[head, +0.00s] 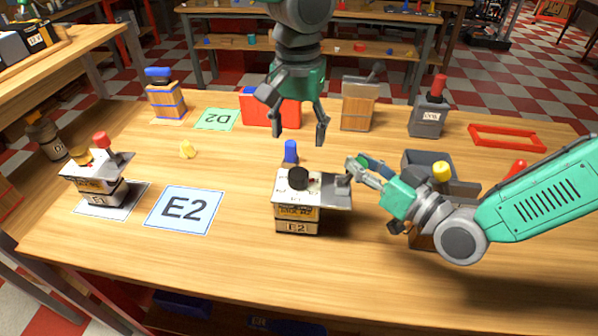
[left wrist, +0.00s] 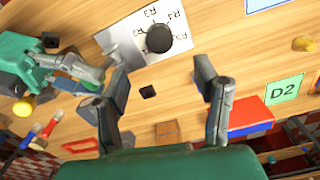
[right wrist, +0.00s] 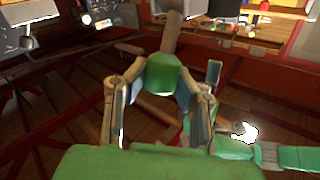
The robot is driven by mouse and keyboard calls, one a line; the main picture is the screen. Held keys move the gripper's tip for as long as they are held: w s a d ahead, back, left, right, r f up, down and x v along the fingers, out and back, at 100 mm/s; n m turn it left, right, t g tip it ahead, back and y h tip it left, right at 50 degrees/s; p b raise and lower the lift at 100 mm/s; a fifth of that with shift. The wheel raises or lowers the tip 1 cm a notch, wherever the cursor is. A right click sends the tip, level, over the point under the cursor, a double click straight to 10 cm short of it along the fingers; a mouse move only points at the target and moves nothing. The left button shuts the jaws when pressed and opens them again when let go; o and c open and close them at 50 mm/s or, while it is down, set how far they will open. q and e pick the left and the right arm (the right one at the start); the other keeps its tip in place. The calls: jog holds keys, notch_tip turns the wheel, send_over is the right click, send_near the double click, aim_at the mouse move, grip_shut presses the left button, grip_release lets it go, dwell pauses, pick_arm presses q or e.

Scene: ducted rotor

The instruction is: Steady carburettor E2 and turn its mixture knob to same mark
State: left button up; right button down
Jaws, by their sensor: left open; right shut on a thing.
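Carburettor E2 (head: 297,222) stands upright on the table, with a black mixture knob (head: 298,178) on top and a grey plate at its right side. The left wrist view shows the knob (left wrist: 158,39) ringed by marks such as R3 and R4; its pointer is too unclear to read. My right gripper (head: 351,172) is shut at the right end of the grey plate. In the right wrist view its fingers close around a green and grey piece I cannot identify. My left gripper (head: 299,133) is open and empty, pointing down above and behind the knob, apart from it.
An E2 card (head: 185,208) lies bare left of the carburettor. Carburettor E1 (head: 95,183) stands far left. A blue peg (head: 290,152) is close behind E2. A red box (head: 255,108), a wooden block (head: 358,108) and a grey bin (head: 425,160) stand behind and right.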

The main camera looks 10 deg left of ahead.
aim_at(298, 172)
pick_arm(q)
notch_tip(298, 172, down, 10)
jog(key=shift+f, duration=0.25)
jog(key=c, duration=1.1)
